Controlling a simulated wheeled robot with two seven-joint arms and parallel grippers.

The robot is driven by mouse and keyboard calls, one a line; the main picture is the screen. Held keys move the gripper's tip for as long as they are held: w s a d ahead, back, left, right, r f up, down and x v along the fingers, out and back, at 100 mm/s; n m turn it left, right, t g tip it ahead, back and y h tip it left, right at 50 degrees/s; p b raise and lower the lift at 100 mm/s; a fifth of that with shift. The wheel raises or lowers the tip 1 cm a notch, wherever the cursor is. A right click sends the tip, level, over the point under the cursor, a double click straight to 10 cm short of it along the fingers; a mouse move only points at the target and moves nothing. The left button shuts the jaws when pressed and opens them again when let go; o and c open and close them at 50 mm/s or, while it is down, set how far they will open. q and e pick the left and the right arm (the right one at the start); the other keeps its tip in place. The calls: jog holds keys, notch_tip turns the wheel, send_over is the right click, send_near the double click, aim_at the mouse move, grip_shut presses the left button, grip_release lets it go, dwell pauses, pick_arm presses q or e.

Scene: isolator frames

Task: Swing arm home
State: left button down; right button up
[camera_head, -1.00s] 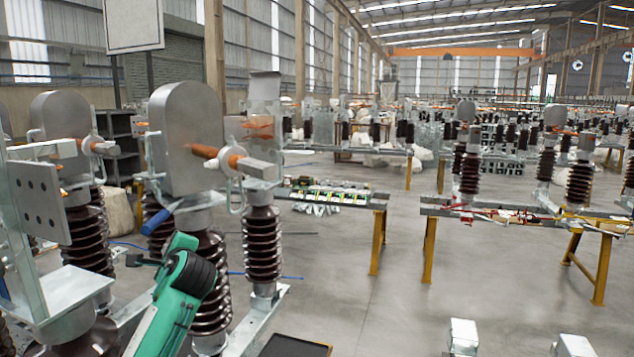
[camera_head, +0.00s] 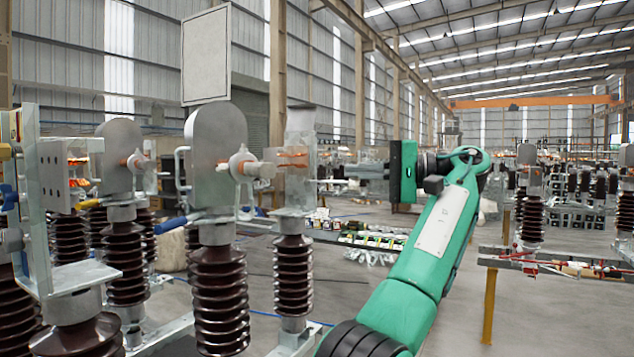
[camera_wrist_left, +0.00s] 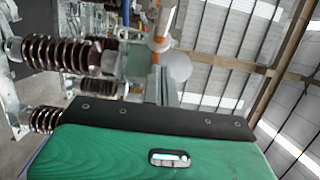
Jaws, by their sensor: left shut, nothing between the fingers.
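My left arm (camera_head: 430,250) is green and rises from the bottom centre, bending at the wrist. My left gripper (camera_head: 335,171) points left, its grey fingers shut and empty. In the picture it ends just right of a metal terminal plate (camera_head: 299,165) on a brown insulator (camera_head: 292,280); I cannot tell the exact gap in depth. The wrist view shows the green housing (camera_wrist_left: 150,158) with its dark edge and the grey fingers (camera_wrist_left: 166,92) beyond it. My right gripper is not in view.
Brown ribbed insulators with rounded grey plates (camera_head: 215,155) crowd the left. One carries a blue-handled lever (camera_head: 188,221). A bench with parts (camera_head: 550,265) stands at the right. Open floor (camera_head: 570,325) lies at the lower right.

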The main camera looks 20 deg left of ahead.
pick_arm(q)
jog(key=s+a+p, duration=0.2)
jog(key=s+a, duration=0.3)
jog(key=a, duration=0.7)
jog(key=shift+a+p, duration=0.15)
jog(key=shift+p, duration=0.25)
jog(key=shift+s, duration=0.1)
